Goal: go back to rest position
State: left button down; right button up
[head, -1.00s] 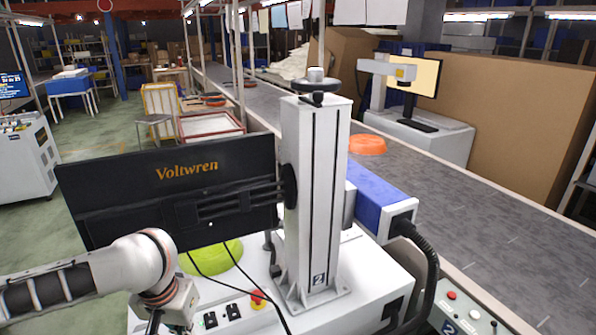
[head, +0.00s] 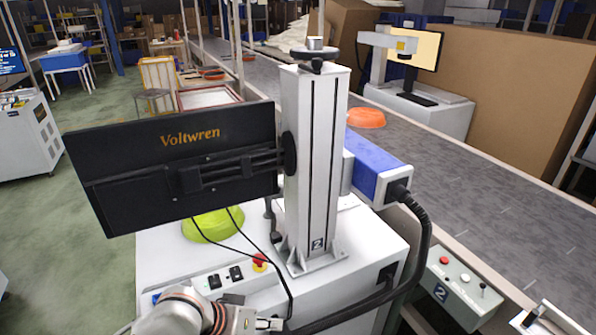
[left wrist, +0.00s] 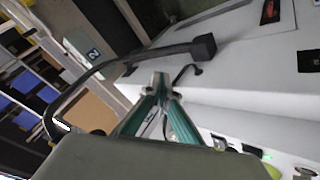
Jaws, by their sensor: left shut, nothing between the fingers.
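My left gripper (head: 268,324) is at the bottom edge of the head view, in front of the white marking machine (head: 160,250). Its forearm is mostly cut off by the frame. In the left wrist view its teal fingers (left wrist: 160,82) meet at the tips, shut and empty. The machine's black cable and white casing show beyond the fingertips there. No right gripper can be made out.
A black monitor (head: 180,172) and white column (head: 312,160) stand on the machine. An orange pan (head: 366,118) lies on the conveyor (head: 470,175). A button box (head: 460,285) is at right. Green floor is open at left.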

pick_arm(q)
jog(key=s+a+f+m+t+y, duration=0.1)
jog(key=s+a+f+t+y, duration=0.3)
jog(key=s+a+f, duration=0.9)
jog(key=a+f+t, duration=0.1)
jog(key=a+f, duration=0.2)
jog(key=shift+s+a+f+t+y, duration=0.2)
jog(key=shift+t+y, duration=0.1)
jog(key=shift+y, duration=0.1)
